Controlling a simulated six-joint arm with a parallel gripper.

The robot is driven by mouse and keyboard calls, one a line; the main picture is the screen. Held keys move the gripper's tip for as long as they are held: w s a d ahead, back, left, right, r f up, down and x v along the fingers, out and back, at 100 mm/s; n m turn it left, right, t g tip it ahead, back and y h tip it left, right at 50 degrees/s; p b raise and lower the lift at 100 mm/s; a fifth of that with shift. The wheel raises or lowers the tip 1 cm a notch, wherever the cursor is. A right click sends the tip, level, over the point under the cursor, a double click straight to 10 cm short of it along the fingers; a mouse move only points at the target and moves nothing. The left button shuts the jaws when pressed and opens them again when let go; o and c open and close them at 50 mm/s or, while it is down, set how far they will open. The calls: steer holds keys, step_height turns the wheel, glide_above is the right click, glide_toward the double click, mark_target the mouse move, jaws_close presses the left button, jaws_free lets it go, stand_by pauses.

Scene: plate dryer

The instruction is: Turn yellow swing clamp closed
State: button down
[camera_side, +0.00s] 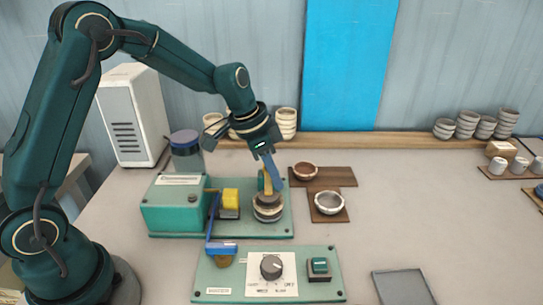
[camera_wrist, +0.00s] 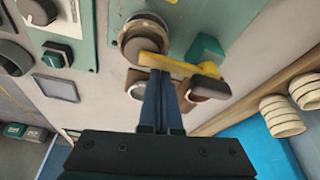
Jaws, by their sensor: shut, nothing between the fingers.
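The yellow swing clamp (camera_wrist: 178,66) shows in the wrist view as a bar. One end lies over the edge of a round grey-brown fixture (camera_wrist: 143,38), and the other end has a brown knob (camera_wrist: 211,87). A teal block (camera_wrist: 206,47) stands beside the bar. My gripper (camera_wrist: 160,74) is shut and empty, its blue fingertips right at the near side of the bar; contact cannot be told. In the side view my gripper (camera_side: 274,183) points down beside the round fixture (camera_side: 267,207), with a yellow bit of the clamp (camera_side: 266,184) partly hidden by the fingers.
The green machine base (camera_side: 165,232) also carries a yellow block (camera_side: 231,198) and a blue lever (camera_side: 213,225). A control panel (camera_side: 215,287) with a dial lies in front. Two small bowls (camera_side: 306,170) (camera_side: 329,203) stand to the right. The table further right is mostly clear.

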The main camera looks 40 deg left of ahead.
steer(key=shift+w+d, duration=1.25)
steer(key=shift+d, duration=0.05)
steer(key=shift+w+d+r, duration=0.15)
steer(key=shift+r, duration=0.05)
steer(key=s+a+r+t, duration=0.1)
steer(key=s+r, duration=0.2)
steer(key=r, duration=0.4)
steer(key=s+a+r, duration=0.1)
steer(key=s+r, duration=0.2)
steer(key=r, duration=0.5)
steer(key=s+f+n+y, duration=0.1)
steer(key=s+f+n, duration=0.2)
steer(key=s, duration=0.6)
steer(key=s+a+f+n+t+y, duration=0.1)
steer(key=s+f+n, duration=0.2)
steer(key=s, duration=0.5)
steer(key=shift+s+a, duration=0.3)
steer(key=shift+s, duration=0.1)
